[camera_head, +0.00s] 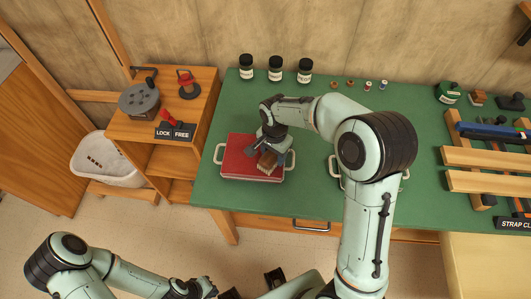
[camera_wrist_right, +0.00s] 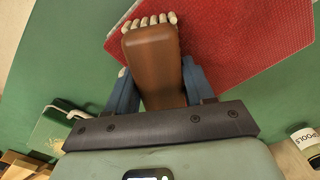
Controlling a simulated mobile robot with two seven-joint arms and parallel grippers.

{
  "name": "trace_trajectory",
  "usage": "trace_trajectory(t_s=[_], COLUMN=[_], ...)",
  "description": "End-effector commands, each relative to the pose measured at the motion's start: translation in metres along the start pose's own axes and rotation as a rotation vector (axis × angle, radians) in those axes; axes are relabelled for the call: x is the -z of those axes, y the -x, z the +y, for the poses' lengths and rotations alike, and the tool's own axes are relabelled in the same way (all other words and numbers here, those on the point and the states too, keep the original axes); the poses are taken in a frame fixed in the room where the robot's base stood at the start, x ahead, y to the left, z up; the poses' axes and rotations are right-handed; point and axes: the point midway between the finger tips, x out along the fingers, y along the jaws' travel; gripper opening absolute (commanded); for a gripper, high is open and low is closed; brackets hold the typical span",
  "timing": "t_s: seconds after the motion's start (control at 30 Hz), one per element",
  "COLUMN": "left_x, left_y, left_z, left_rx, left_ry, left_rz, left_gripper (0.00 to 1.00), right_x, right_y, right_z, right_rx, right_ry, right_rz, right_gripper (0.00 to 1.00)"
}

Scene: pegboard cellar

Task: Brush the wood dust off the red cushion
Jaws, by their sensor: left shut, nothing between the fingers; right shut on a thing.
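The red cushion (camera_head: 240,152) lies on the green bench, on a tray with pale handles (camera_head: 220,153) at its sides. My right gripper (camera_head: 267,150) is over the cushion's right part, shut on a brush with a brown wooden body (camera_wrist_right: 153,65) and pale bristles. The brush (camera_head: 267,162) is at the cushion's front right; I cannot tell whether its bristles touch. The red surface (camera_wrist_right: 240,40) fills the upper right of the wrist view. I can make out no wood dust on it. My left gripper (camera_head: 205,288) is shut and empty, low in front of the bench.
Three dark jars (camera_head: 275,68) and several small items stand along the bench's back. A wooden rack with clamps (camera_head: 490,158) is at the right. A wooden shelf unit (camera_head: 185,120) and a white basket (camera_head: 105,160) are at the left. My right arm hides part of another handled tray.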

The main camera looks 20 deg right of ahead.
Motion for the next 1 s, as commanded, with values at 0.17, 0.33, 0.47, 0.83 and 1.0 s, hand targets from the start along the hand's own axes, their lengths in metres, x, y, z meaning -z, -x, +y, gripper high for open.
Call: trace_trajectory(t_s=[0.17,0.33,0.47,0.83,1.0], left_x=[-0.001,0.000,0.001,0.013,0.019], left_y=[-0.001,-0.001,0.002,0.027,0.038], left_z=[-0.001,-0.001,0.001,0.014,0.020], left_rx=[0.000,0.000,0.000,-0.007,-0.010], left_ry=[0.000,0.000,-0.001,-0.007,-0.010], left_rz=[-0.001,-0.001,0.001,0.019,0.028], left_gripper=[0.00,0.00,0.00,0.00,0.00], right_x=[0.003,0.003,0.003,0.003,0.003], right_y=[-0.002,-0.002,0.003,0.042,0.058], right_z=[0.007,0.007,0.006,0.003,0.003], right_rx=[-0.010,-0.009,-0.007,0.001,0.002], right_ry=[-0.001,-0.001,-0.001,0.000,0.001], right_rz=[-0.002,-0.002,-0.001,0.001,0.001], right_gripper=[0.28,0.28,0.28,0.28,0.28])
